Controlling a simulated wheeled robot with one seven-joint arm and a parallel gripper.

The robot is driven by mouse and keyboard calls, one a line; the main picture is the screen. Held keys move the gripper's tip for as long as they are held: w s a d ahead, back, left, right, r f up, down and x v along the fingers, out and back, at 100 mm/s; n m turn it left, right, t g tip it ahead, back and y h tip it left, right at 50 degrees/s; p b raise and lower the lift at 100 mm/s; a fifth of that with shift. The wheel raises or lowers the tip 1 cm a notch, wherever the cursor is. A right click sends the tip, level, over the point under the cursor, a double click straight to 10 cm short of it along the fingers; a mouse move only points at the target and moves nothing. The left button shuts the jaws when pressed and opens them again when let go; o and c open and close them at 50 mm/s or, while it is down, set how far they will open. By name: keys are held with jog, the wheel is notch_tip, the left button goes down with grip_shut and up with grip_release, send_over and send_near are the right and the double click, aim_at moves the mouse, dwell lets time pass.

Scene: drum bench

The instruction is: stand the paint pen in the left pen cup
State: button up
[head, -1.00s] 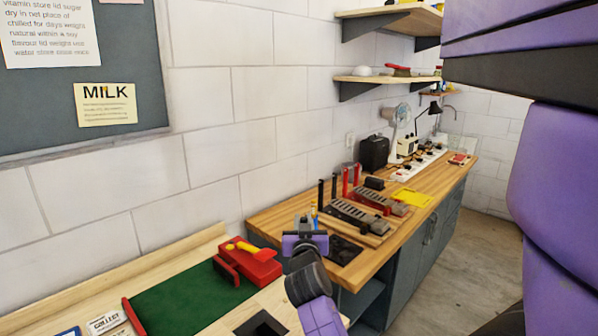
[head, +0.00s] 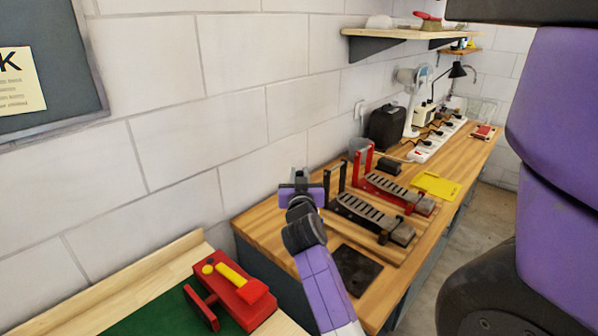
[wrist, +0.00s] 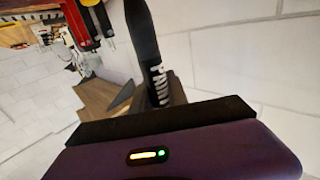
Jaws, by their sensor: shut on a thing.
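The paint pen (wrist: 157,75) is dark with white lettering that reads like "PAINT". In the wrist view it stands out lengthwise from my gripper (wrist: 165,98), which is shut on it. In the head view my gripper (head: 299,174) is over the wooden bench's left end, beside the black pedal-like device. The pen cannot be made out there. I cannot make out the left pen cup in either current view; my gripper and arm may hide it.
The black device (head: 365,216) and a red one (head: 395,190) stand on the wooden bench (head: 262,222). A dark pad (head: 357,270) lies in front. A yellow sheet (head: 436,186) lies to the right. A red block (head: 240,292) sits on the nearer green-topped bench. The wall is close behind.

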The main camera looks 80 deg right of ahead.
notch_tip(320, 180, down, 12)
jog(key=b, duration=0.9)
jog(key=shift+r+b, duration=0.2)
jog(key=shift+b, duration=0.15)
jog(key=o, duration=1)
jog(key=shift+c, duration=0.2)
jog(key=b+v, duration=0.2)
jog(key=v, duration=0.6)
jog(key=shift+d, duration=0.1)
dwell(0.4)
